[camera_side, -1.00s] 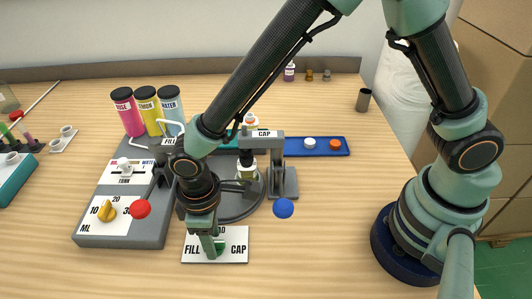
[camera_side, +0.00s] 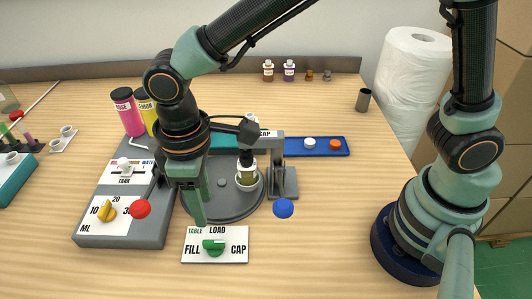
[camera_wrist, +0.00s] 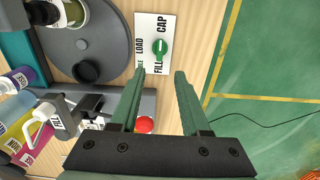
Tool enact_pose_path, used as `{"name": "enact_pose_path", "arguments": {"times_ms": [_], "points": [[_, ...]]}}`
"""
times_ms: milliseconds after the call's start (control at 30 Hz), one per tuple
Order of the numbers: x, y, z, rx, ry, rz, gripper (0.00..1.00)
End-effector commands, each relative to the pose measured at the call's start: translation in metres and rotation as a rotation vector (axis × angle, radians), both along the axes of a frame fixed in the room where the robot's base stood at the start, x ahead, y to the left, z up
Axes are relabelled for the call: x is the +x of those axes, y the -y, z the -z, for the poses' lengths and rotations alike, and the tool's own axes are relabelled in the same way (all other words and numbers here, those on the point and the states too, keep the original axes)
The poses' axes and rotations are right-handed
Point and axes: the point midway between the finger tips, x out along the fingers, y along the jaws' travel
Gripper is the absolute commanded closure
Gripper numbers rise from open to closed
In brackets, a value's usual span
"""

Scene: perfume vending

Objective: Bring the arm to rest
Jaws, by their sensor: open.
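My gripper (camera_side: 196,218) is raised above the work station, pointing down, near the left edge of the round grey turntable (camera_side: 238,212). In the wrist view my gripper (camera_wrist: 159,72) shows two green fingers spread apart with nothing between them. Below it is the white TABLE card with a green knob (camera_side: 213,248), marked LOAD, FILL and CAP; the knob also shows in the wrist view (camera_wrist: 160,48). A bottle with a dark top (camera_side: 247,172) stands on the turntable at the capping post (camera_side: 284,182). The gripper touches none of these.
The dispenser panel (camera_side: 120,243) with a yellow knob (camera_side: 106,211) and red ball (camera_side: 140,209) is at left. A blue ball (camera_side: 283,208) is right of the turntable. A blue tray (camera_side: 325,147) lies behind. The front right table is clear.

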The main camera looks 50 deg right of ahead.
Motion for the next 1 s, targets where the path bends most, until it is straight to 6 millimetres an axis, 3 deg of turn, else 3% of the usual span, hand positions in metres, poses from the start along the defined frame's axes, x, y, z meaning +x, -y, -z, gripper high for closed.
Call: {"name": "enact_pose_path", "arguments": {"times_ms": [433,567,667,800,1000], "points": [[0.001,0.001,-0.007,0.001,0.001,0.004,0.54],[0.009,0.018,-0.019,0.022,0.024,0.049,0.54],[0.021,0.048,-0.039,0.054,0.062,0.125,0.54],[0.032,0.104,-0.068,0.102,0.137,0.264,0.54],[0.029,0.181,-0.097,0.153,0.255,0.459,0.54]]}}
